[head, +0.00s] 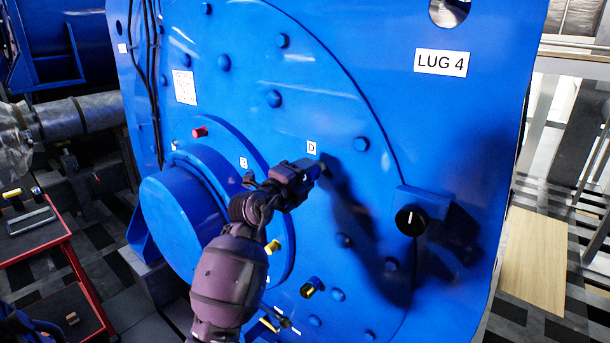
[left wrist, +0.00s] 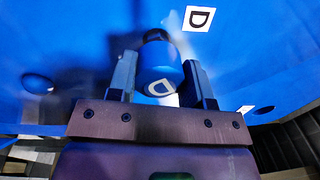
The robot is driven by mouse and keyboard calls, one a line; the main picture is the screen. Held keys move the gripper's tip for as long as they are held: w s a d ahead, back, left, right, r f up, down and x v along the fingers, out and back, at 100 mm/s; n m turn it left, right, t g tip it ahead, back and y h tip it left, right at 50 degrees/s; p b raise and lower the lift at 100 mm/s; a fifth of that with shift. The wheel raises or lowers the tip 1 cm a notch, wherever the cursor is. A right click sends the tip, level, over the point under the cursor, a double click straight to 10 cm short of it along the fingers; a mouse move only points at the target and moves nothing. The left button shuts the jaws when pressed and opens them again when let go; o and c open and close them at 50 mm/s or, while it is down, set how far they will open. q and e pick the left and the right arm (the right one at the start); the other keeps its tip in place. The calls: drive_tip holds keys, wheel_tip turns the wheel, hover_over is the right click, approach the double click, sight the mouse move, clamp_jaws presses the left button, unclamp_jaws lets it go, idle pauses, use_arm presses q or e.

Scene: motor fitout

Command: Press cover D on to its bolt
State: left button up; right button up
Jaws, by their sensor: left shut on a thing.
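My left gripper (head: 316,168) is at the blue motor face (head: 330,100), just below the white D label (head: 311,147). In the left wrist view its two fingers (left wrist: 162,85) are shut on cover D (left wrist: 160,68), a blue cap with a white D tag. The cap's far end points at the blue face, beside the D label there (left wrist: 199,18). A dark round part shows at that end. The bolt itself is hidden, and I cannot tell whether the cap touches it. My right gripper is not in view.
A round blue hub (head: 180,215) juts out left of my arm. A red cap (head: 200,132), a yellow cap (head: 273,246) and a black knob (head: 410,220) stick out from the face. A red-framed cart (head: 75,270) stands at the lower left.

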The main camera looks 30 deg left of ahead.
sight(318, 168)
use_arm(q)
drive_tip(key=shift+w+d, duration=0.1)
drive_tip(key=shift+w, duration=0.85)
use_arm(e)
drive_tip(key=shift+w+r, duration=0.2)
use_arm(q)
drive_tip(key=shift+w, duration=0.6)
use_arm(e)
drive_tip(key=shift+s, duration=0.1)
use_arm(q)
drive_tip(key=o, duration=1)
drive_tip(key=shift+c, duration=0.2)
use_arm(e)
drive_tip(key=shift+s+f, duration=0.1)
use_arm(q)
drive_tip(key=shift+s+f, duration=0.15)
drive_tip(key=shift+s, duration=1.05)
drive_tip(key=s, duration=0.8)
drive_tip(key=shift+s+a+f+b, duration=0.15)
drive_tip(key=shift+a+b, duration=0.25)
drive_tip(key=shift+a, duration=0.05)
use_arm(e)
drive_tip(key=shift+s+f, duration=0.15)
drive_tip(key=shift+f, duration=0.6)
